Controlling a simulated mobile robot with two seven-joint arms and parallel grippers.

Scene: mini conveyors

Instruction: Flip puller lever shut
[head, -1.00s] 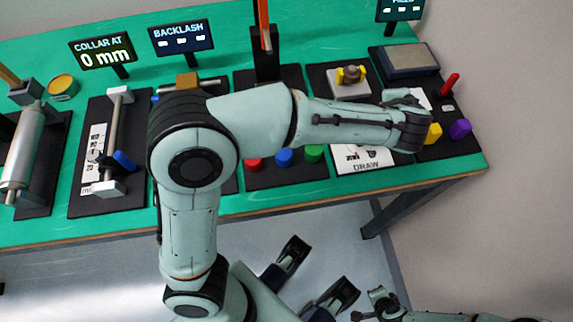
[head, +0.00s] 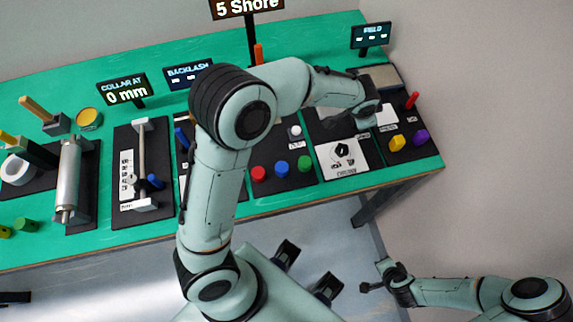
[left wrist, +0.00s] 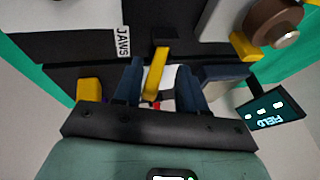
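A yellow bar (left wrist: 157,72), which looks like the puller's lever, shows in the left wrist view near a white JAWS label (left wrist: 122,42). My left gripper (left wrist: 158,92) has its two dark fingers apart, one on each side of the bar; I see no clear contact. A brown round puller part with a bright centre (left wrist: 274,25) and a yellow jaw (left wrist: 244,46) beside it are at the upper right. In the head view my left arm hides most of the puller. My right gripper (head: 376,277) is empty, fingers apart, in front of the table.
The FIELD display (head: 371,36) stands at the back right. A red upright handle (head: 412,100), a yellow knob (head: 397,143) and a purple knob (head: 421,138) stand at the right end. Red (head: 259,173), blue (head: 282,169) and green (head: 305,163) buttons line the front.

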